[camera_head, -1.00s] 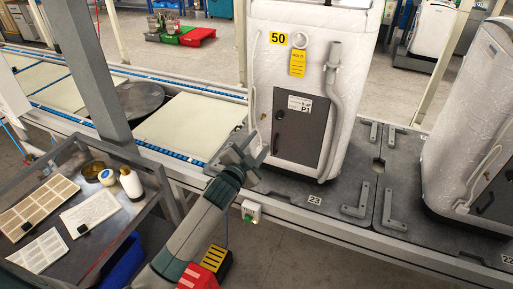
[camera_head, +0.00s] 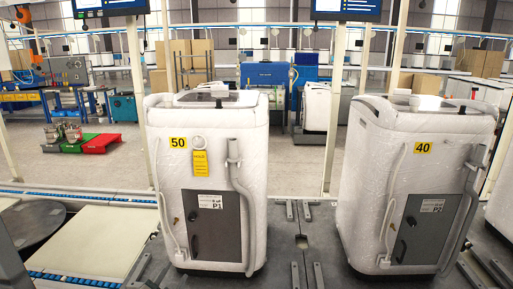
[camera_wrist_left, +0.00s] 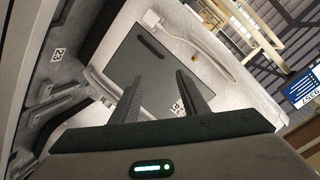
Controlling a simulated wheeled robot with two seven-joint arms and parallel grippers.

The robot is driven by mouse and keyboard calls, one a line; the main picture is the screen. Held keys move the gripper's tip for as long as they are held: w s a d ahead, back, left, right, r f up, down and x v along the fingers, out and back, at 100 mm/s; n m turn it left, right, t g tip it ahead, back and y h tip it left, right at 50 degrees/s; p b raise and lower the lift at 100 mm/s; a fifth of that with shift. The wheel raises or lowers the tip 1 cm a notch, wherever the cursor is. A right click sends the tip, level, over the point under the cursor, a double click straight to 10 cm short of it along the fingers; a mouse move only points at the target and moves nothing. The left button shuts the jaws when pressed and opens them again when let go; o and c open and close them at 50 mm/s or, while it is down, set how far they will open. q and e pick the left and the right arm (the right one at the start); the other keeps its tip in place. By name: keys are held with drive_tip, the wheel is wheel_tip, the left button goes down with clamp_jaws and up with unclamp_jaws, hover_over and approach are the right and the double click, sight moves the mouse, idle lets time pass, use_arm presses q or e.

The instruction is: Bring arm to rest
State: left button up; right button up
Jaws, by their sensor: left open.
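My left gripper (camera_wrist_left: 160,82) shows in the left wrist view with its two dark fingers apart and nothing between them. It points toward the grey panel (camera_wrist_left: 150,60) of a white wrapped machine, which looks tilted in that view. The gap between fingertips and panel cannot be judged. In the head view, the white machine marked 50 (camera_head: 205,185) stands upright with its grey panel marked P1. Neither my left arm nor my right arm shows in the head view.
A second white machine marked 40 (camera_head: 420,185) stands to the right on the line. A cream plate (camera_head: 95,240) and a dark round disc (camera_head: 30,222) lie to the left. Red (camera_head: 101,144) and green bins stand on the floor behind.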

use_arm(q)
drive_tip(key=s+f+n+g, duration=0.15)
drive_tip(key=s+f, duration=0.35)
drive_tip(key=f, duration=0.7)
drive_tip(key=s+f+n+g, duration=0.1)
drive_tip(key=s+f+g, duration=0.25)
drive_tip(key=f, duration=0.95)
drive_tip(key=s+f+g, duration=0.3)
drive_tip(key=s+f, duration=1.2)
drive_tip(key=f, duration=0.1)
drive_tip(key=s+f+n+g, duration=0.1)
drive_tip(key=s+f, duration=0.5)
drive_tip(key=s, duration=0.7)
drive_tip(key=s+f+n+g+b, duration=0.1)
drive_tip(key=s+f+g, duration=0.2)
drive_tip(key=s, duration=1.1)
drive_tip(key=s+d+f+n+g, duration=0.1)
drive_tip(key=s+f+g, duration=0.1)
drive_tip(key=s+f, duration=0.7)
drive_tip(key=s, duration=0.4)
drive_tip(key=shift+s+f+n+g+y+b, duration=0.3)
drive_tip(key=shift+n+b, duration=0.05)
drive_tip(key=shift+d, duration=0.1)
